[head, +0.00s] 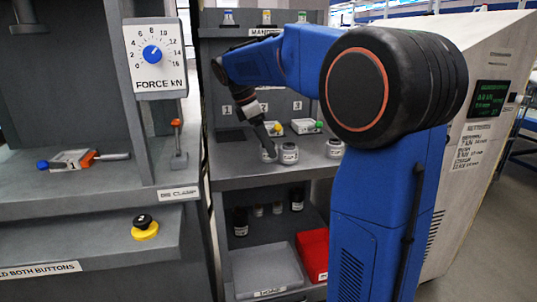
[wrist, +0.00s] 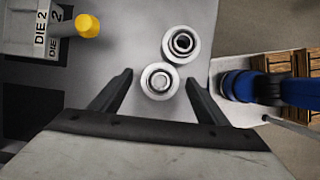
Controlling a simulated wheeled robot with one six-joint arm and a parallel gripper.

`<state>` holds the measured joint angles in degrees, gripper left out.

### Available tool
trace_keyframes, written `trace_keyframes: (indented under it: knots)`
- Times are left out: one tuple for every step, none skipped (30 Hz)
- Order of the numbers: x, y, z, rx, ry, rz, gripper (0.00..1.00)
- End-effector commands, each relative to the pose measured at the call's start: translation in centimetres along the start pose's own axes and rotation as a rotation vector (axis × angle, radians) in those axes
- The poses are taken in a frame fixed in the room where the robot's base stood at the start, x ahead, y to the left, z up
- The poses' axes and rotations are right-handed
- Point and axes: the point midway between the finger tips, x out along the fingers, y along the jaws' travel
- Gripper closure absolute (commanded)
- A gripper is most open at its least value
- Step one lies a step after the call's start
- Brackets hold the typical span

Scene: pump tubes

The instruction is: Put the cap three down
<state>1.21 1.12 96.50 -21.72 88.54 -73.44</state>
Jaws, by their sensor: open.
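My gripper (head: 267,146) is open over the grey bench, at the leftmost of three small pale jar-like pieces. In the wrist view my gripper (wrist: 159,79) has its two fingers apart, one on each side of a round white piece (wrist: 158,82) with a light metallic centre. Contact with it cannot be told. A second round piece (wrist: 181,44) with a dark centre sits close beside it. In the head view the pieces are the left jar (head: 268,156), middle jar (head: 289,154) and right jar (head: 334,148). Which is cap three cannot be read.
Number labels 1 to 3 are on the panel behind. Small die blocks (head: 304,126) with coloured knobs stand behind the jars; a DIE 2 block with a yellow knob (wrist: 88,25) shows in the wrist view. A red bin (head: 313,255) and grey tray (head: 265,275) are below.

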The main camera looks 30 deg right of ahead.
Motion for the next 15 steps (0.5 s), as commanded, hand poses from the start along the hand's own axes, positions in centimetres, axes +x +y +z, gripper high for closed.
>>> trace_keyframes:
  knots:
    - [-0.01,0.01,0.00,0.000,0.000,0.000,0.31]
    - [-0.02,0.01,0.00,0.000,0.000,0.000,0.31]
    - [-0.02,0.01,0.00,0.000,0.000,0.000,0.36]
    - [-0.02,0.01,0.00,0.000,0.000,0.000,0.43]
    - [-0.03,0.01,0.00,0.000,0.000,0.000,0.51]
    - [-0.03,0.01,0.00,0.000,0.000,0.000,0.60]
    - [-0.03,0.01,0.00,0.000,0.000,0.000,0.67]
    - [-0.03,0.01,0.00,0.000,0.000,0.000,0.74]
    - [-0.03,0.01,0.00,0.000,0.000,0.000,0.84]
    - [-0.06,0.02,0.01,0.000,0.000,0.001,0.85]
    - [-0.06,0.02,0.01,0.000,0.000,0.001,0.90]
    - [-0.06,0.02,0.01,0.000,0.000,0.001,0.90]
    - [-0.06,0.02,0.01,0.000,0.000,0.001,0.90]
    - [-0.06,0.02,0.01,0.000,0.000,0.001,0.90]
    - [-0.07,0.02,0.02,0.000,0.000,0.001,0.90]
